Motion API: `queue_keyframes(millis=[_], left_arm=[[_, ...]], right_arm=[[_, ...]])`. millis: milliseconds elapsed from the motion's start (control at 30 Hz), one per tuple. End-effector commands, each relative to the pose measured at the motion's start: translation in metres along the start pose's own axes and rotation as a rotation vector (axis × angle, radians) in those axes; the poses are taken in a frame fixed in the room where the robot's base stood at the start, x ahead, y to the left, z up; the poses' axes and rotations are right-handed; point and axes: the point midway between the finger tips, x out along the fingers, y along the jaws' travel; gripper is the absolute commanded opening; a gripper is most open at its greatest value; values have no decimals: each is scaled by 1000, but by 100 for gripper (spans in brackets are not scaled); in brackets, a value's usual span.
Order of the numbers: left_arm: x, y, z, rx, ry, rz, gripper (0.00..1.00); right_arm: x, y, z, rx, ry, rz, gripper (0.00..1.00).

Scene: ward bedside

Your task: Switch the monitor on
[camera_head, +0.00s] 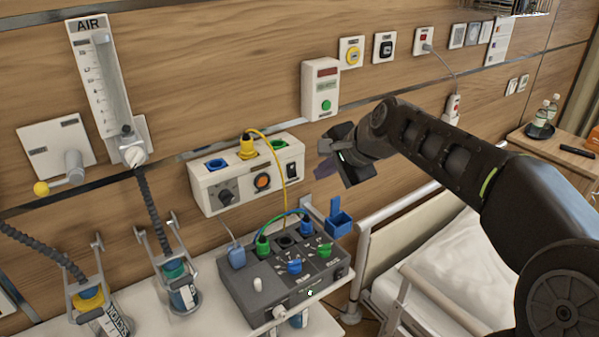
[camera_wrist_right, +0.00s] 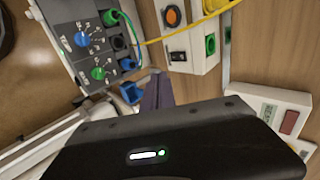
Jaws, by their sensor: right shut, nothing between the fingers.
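No screen labelled as a monitor shows, and I cannot tell which unit is the monitor. A white wall unit (camera_head: 222,182) has a black knob, an orange round button (camera_head: 262,181) and a black rocker switch (camera_head: 291,169); the rocker also shows in the right wrist view (camera_wrist_right: 177,56). A white box (camera_head: 319,91) above it has a dark red window and a green button (camera_head: 326,105). My right gripper (camera_head: 332,160) is shut and empty, just right of the wall unit and below the white box, apparently touching neither. Its fingers show in the wrist view (camera_wrist_right: 155,94). My left gripper is out of view.
A grey control box (camera_head: 265,290) with coloured plugs stands on a white shelf below. A blue holder (camera_head: 339,218) sits just under my gripper. A yellow cable (camera_head: 284,165) hangs across the wall unit. A bed (camera_head: 450,260) lies at right.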

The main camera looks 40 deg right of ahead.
Motion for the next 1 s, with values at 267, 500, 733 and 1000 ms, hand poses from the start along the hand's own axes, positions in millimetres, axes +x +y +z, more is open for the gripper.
queue_keyframes(millis=[267,500,733,1000], left_arm=[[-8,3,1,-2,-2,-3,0],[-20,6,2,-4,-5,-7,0],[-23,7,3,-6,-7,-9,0],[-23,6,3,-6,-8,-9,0]], right_arm=[[55,0,1,0,-2,5,0],[89,-17,0,-1,-1,1,0],[102,-26,0,-1,0,0,0],[102,-26,0,0,0,-1,0]])
